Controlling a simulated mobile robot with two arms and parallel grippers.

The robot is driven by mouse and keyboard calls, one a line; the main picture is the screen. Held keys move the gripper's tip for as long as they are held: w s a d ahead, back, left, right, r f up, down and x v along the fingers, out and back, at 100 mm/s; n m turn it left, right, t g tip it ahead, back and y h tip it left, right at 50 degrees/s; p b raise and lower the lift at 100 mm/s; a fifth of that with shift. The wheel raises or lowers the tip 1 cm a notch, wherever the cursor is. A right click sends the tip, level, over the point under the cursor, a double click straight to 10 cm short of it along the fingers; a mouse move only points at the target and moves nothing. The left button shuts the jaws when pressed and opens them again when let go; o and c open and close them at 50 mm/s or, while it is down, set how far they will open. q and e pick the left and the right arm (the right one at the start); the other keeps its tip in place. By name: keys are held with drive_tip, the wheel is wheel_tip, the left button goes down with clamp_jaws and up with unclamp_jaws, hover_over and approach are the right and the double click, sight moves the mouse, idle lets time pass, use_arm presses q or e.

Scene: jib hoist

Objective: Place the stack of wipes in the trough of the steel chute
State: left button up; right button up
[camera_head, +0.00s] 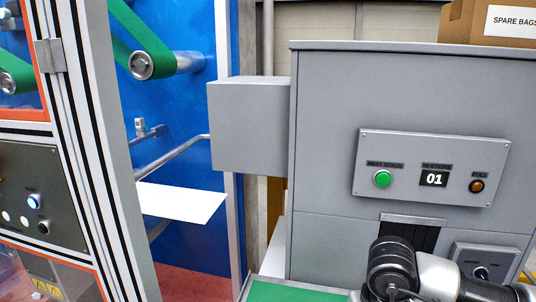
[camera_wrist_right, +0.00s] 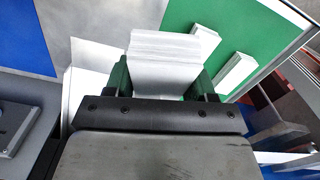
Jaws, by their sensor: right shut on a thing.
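In the right wrist view, my right gripper (camera_wrist_right: 160,82) is shut on a stack of white wipes (camera_wrist_right: 165,52), with a dark finger on each side of it. The stack's layered edges face the camera. In the head view only a part of my right arm shows at the bottom right; its gripper and the stack are out of that view. My left gripper is in neither view. I cannot make out the steel chute or its trough for certain. A bright flat white panel (camera_head: 182,203) juts out beside the blue machine wall in the head view.
Two more white stacks (camera_wrist_right: 236,70) lie on a green surface (camera_wrist_right: 235,25), which also shows in the head view (camera_head: 285,291). A grey cabinet (camera_head: 330,120) with a button panel reading 01 stands at right. A framed machine (camera_head: 95,150) with green belts stands at left.

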drive_tip(key=shift+s+d+f, duration=0.25)
drive_tip(key=shift+s+d, duration=0.15)
drive_tip(key=shift+d, duration=0.05)
drive_tip(key=m, duration=0.1)
drive_tip(key=d+m, duration=0.1)
drive_tip(key=shift+w+m, duration=0.3)
drive_tip(key=shift+w, duration=0.1)
drive_tip(key=w+d+m, duration=0.1)
drive_tip(key=d+m, duration=0.9)
drive_tip(key=m, duration=0.8)
drive_tip(key=w+d+m, duration=0.1)
drive_tip(key=d+m, duration=1)
drive_tip(key=m, duration=0.7)
drive_tip(key=shift+w+r, duration=0.2)
drive_tip(key=shift+w, duration=0.2)
